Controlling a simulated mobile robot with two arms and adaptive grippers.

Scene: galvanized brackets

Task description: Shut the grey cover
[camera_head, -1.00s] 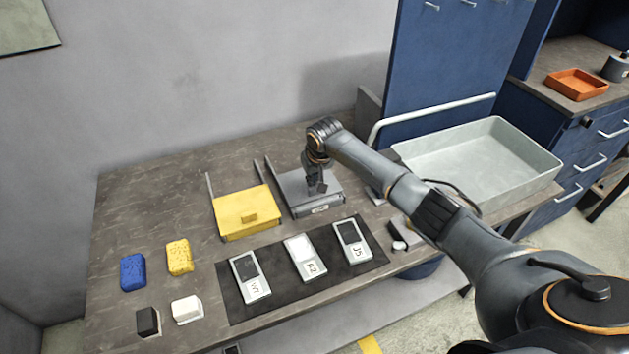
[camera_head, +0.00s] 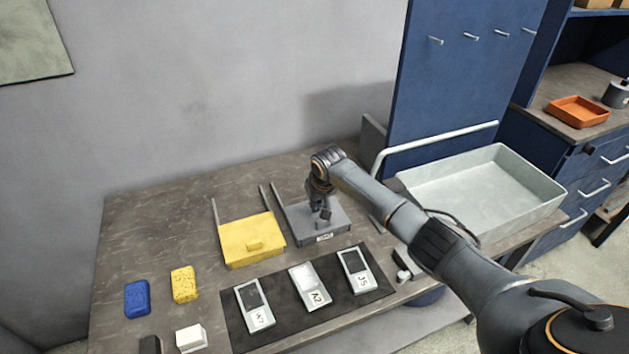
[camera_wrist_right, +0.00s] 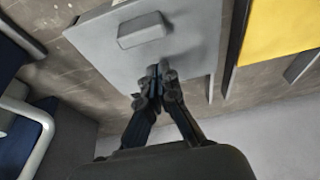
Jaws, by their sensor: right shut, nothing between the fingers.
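The grey cover (camera_head: 338,220) is a flat plate with a raised block handle, lying level at the front end of two thin rails on the table. It also fills the upper middle of the right wrist view (camera_wrist_right: 190,50), with its handle (camera_wrist_right: 143,29) near the top. My right gripper (camera_head: 322,207) is over the cover, shut and empty. In the right wrist view its fingertips (camera_wrist_right: 158,72) are close beside the handle, on the side towards the rails. I cannot tell whether they touch the cover. My left gripper is out of view.
A yellow cover (camera_head: 240,232) with its own rails stands just left. In front, a dark mat (camera_head: 290,322) bears three labelled devices. Blue and yellow sponge-like blocks (camera_head: 137,298) (camera_head: 184,284) lie at left. A large pale tray (camera_head: 480,185) stands at right.

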